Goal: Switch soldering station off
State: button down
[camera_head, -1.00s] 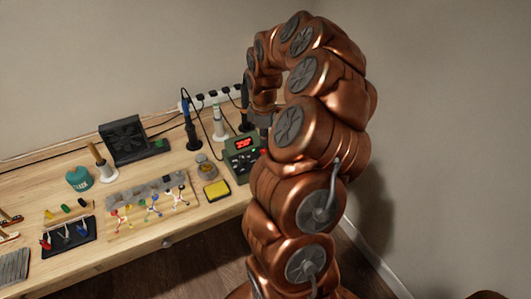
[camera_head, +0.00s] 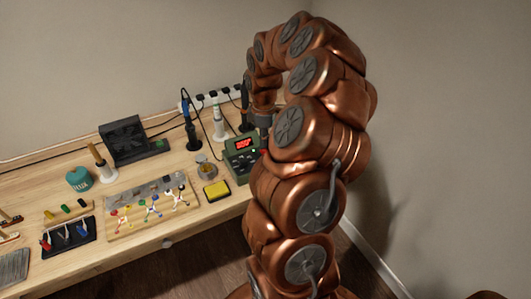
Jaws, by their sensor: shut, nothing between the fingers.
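The soldering station (camera_head: 238,166) is a dark green box at the right end of the bench, with a lit red display (camera_head: 244,144). Its right side is partly hidden behind my arm. My gripper (camera_head: 264,131) points down at the station's right rear side. It is shut and empty, and its fingertips are largely hidden by my arm links. I cannot tell whether it touches the station. The power switch cannot be made out. A soldering iron with a blue handle (camera_head: 186,108) stands in a dark holder to the left of the station.
A white-handled tool (camera_head: 218,118) stands behind the station, before a power strip (camera_head: 212,98). A yellow sponge (camera_head: 216,190) and a small round tin (camera_head: 207,170) lie left of it. A dark fan unit (camera_head: 124,140) stands further left. The bench front edge is close.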

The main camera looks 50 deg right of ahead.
aim_at(264, 150)
jog(key=shift+f+b, duration=0.6)
jog(key=shift+f, duration=0.6)
dwell(0.9)
jog(key=shift+r, duration=0.1)
jog(key=shift+r+p, duration=1.15)
jog(key=shift+r, duration=2.25)
